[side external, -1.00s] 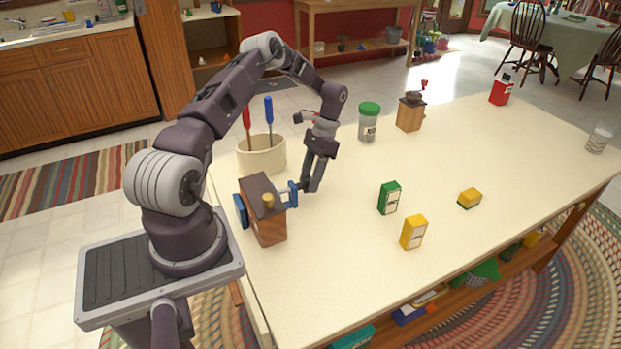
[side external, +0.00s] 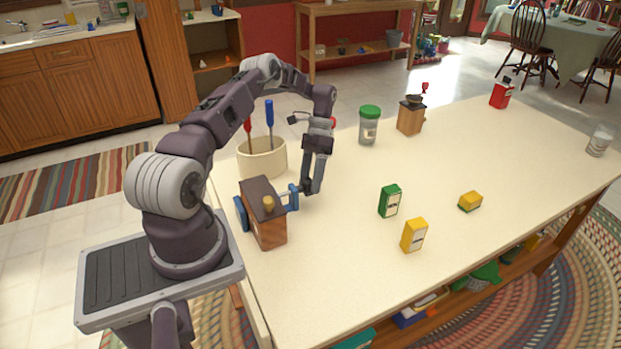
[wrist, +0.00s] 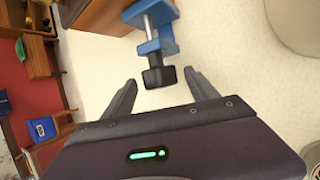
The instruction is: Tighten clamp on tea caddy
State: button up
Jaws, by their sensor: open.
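The tea caddy (side external: 266,222) is a wooden box with a dark lid and a tan knob, standing near the table's left end. A blue clamp (side external: 291,200) is on it, with a blue part on its left side and its screw end on the right. In the wrist view the clamp (wrist: 157,45) shows a metal screw and a black handle (wrist: 159,77). My gripper (side external: 310,189) is beside the clamp's screw end. In the wrist view my gripper (wrist: 160,88) is open, with its fingers apart on either side of the black handle. Contact cannot be told.
A cream crock (side external: 262,160) with red- and blue-handled tools stands behind the caddy. A green-lidded jar (side external: 368,126) and a coffee grinder (side external: 411,115) are farther back. Green (side external: 390,201) and yellow (side external: 414,235) boxes stand to the right, with clear table around them.

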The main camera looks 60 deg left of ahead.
jog(key=v, duration=0.7)
dwell(1.1)
jog(key=s+d+f+y, duration=0.1)
jog(key=f, duration=0.1)
jog(key=s+d+f+y, duration=0.1)
jog(key=f, duration=0.1)
jog(key=s+d+f+n+y, duration=0.1)
jog(key=f+y, duration=0.1)
jog(key=shift+d, duration=0.15)
dwell(0.4)
